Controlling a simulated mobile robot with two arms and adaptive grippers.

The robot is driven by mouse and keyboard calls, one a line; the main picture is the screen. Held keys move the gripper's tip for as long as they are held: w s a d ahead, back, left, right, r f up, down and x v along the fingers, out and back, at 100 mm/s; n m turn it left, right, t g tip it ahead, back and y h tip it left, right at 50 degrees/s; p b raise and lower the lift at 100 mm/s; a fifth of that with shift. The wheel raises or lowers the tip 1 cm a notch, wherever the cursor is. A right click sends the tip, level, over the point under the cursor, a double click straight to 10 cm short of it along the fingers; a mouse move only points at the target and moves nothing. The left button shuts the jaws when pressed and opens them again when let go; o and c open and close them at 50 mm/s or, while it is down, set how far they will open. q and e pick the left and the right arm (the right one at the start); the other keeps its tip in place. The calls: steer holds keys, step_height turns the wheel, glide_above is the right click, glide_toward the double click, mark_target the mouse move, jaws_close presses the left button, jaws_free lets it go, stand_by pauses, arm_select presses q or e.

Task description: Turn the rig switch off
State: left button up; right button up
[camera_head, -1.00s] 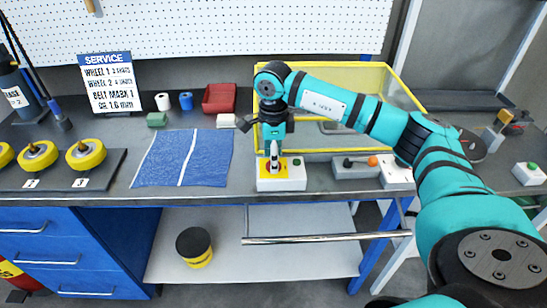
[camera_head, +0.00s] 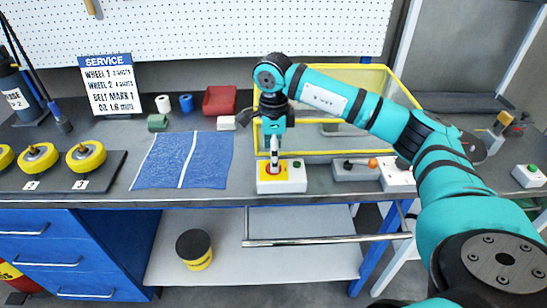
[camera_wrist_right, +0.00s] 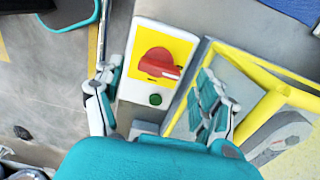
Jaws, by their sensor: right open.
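The rig switch is a red rotary knob (camera_wrist_right: 158,64) on a yellow plate, set in a white box (camera_head: 282,183) at the front edge of the bench. A green button (camera_wrist_right: 155,99) is on the same box. My right gripper (camera_head: 274,158) points down over the box. In the right wrist view its two fingers (camera_wrist_right: 165,95) are spread apart, one on each side of the box, with nothing between them touching. The fingers partly hide the knob in the head view. The knob's white-tipped handle points to the lower right in the wrist view. My left gripper is not seen.
A yellow-framed guard (camera_head: 345,152) stands right behind the switch box. A box with an orange-knobbed lever (camera_head: 372,163) is to its right. A blue cloth (camera_head: 205,160) lies to the left, with yellow wheels (camera_head: 86,156) beyond. A metal rail (camera_head: 315,240) runs below the bench edge.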

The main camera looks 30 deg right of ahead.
step_height(320, 180, up, 10)
stand_by(0.3)
steer(key=shift+f, duration=0.1)
stand_by(0.3)
